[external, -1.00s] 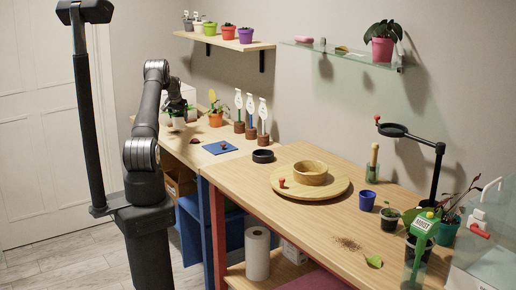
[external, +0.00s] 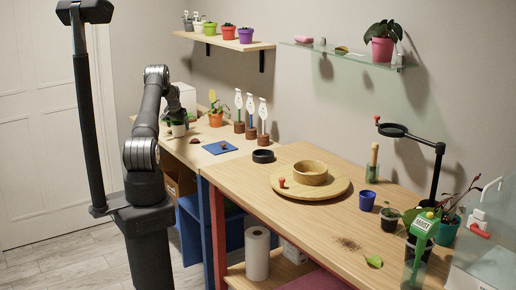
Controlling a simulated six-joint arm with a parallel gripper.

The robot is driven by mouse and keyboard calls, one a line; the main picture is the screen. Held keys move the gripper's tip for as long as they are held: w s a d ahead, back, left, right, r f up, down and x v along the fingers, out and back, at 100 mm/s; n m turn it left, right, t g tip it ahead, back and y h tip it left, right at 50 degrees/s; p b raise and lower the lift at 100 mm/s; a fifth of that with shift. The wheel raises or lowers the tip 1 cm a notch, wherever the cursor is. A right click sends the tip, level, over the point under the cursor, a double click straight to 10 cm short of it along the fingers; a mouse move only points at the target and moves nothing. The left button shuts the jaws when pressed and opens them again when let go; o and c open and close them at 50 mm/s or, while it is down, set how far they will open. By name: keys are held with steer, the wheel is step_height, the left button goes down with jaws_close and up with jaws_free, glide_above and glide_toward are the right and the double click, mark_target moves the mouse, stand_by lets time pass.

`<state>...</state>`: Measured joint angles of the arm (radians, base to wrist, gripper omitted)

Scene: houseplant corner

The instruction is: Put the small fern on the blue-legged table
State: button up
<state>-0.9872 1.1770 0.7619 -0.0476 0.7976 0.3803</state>
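The blue-legged table (external: 210,158) stands at the back left, its wooden top joined to the nearer red-legged table. My gripper (external: 175,112) is right at the plant, just above the pot. My dark arm and the leaves hide the fingers, so whether they are open or grip it does not show.
An orange pot (external: 216,118) with a cactus-like plant stands close to the right. A white box (external: 187,96) is behind my gripper.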

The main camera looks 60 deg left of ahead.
steer(key=v, duration=1.2)
steer(key=shift+r, duration=0.1)
steer(key=x, duration=1.2)
steer(key=shift+w+a+r, duration=0.1)
steer(key=shift+r, duration=1.2)
steer(key=shift+f, duration=0.15)
